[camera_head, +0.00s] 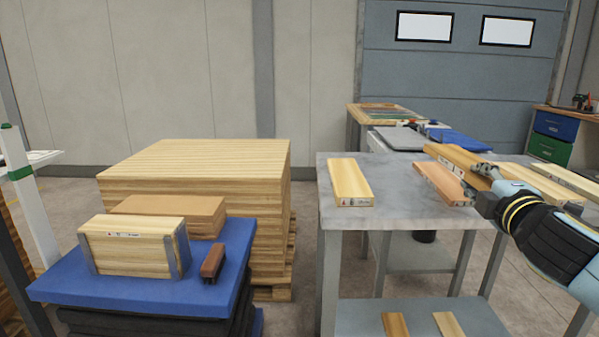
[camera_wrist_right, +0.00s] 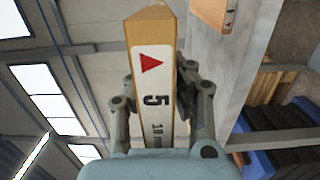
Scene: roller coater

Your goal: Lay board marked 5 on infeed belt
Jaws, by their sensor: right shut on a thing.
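The board marked 5 (camera_wrist_right: 155,85) shows its end label in the right wrist view, with a red triangle above the number. My right gripper (camera_wrist_right: 160,100) is shut on this board, with one finger on each side. In the head view the held board (camera_head: 457,158) is raised over the metal table, and my right gripper (camera_head: 484,178) grips its near end. My left gripper is not in view. I cannot make out the infeed belt for sure in either view.
The metal table (camera_head: 395,235) carries a pale board (camera_head: 350,180), a reddish board (camera_head: 438,182) under the held one, and more boards (camera_head: 533,182) at right. Bare tabletop lies between the first two. A blue-topped stack (camera_head: 150,285) with wooden blocks and a wood pallet stand left.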

